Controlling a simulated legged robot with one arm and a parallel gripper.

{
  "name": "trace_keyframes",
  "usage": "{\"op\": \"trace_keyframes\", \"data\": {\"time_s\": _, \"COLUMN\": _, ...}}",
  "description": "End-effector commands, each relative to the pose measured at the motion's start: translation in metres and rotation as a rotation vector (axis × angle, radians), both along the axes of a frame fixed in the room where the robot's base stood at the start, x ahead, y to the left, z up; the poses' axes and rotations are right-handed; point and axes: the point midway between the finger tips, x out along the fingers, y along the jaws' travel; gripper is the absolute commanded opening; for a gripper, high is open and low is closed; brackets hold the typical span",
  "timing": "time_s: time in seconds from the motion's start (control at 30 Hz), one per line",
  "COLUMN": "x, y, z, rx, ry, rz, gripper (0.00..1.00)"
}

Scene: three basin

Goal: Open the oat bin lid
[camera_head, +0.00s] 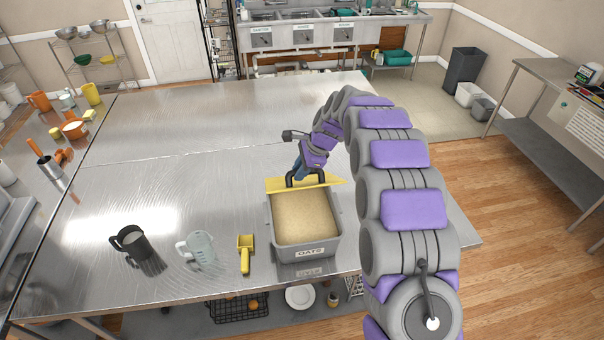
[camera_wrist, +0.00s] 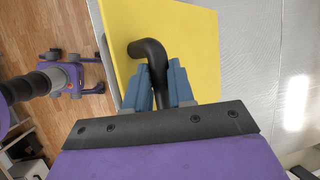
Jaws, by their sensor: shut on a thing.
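The oat bin (camera_head: 306,249) is a grey tub labelled OATS near the front edge of the steel table, filled with pale oats (camera_head: 302,217). Its yellow lid (camera_head: 325,184) is off the opening, tilted at the bin's back edge; whether it touches the rim I cannot tell. My gripper (camera_head: 303,176) is at the lid's black handle. In the wrist view the blue fingers (camera_wrist: 158,85) are shut on the black handle (camera_wrist: 150,50), with the yellow lid (camera_wrist: 195,45) behind it. The lid's far side is hidden.
The table (camera_head: 130,125) behind and left is mostly clear. Shelves with cups and utensils line the left side.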

Motion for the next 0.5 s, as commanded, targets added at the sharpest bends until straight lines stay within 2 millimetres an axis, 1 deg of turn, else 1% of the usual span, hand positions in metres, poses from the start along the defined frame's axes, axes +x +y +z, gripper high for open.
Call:
{"op": "trace_keyframes", "data": {"time_s": 0.03, "x": 0.006, "y": 0.002, "z": 0.01, "rx": 0.0, "ry": -0.001, "rz": 0.001, "gripper": 0.0}}
{"op": "trace_keyframes", "data": {"time_s": 0.23, "x": 0.029, "y": 0.008, "z": 0.024, "rx": 0.0, "ry": -0.005, "rz": 0.0, "gripper": 0.0}}
{"op": "trace_keyframes", "data": {"time_s": 0.27, "x": 0.03, "y": 0.009, "z": 0.023, "rx": 0.001, "ry": -0.003, "rz": 0.0, "gripper": 0.24}}
{"op": "trace_keyframes", "data": {"time_s": 0.33, "x": 0.028, "y": 0.008, "z": 0.02, "rx": 0.001, "ry": -0.003, "rz": 0.0, "gripper": 0.31}}
{"op": "trace_keyframes", "data": {"time_s": 0.5, "x": 0.027, "y": 0.008, "z": 0.019, "rx": 0.0, "ry": -0.003, "rz": -0.001, "gripper": 0.47}}
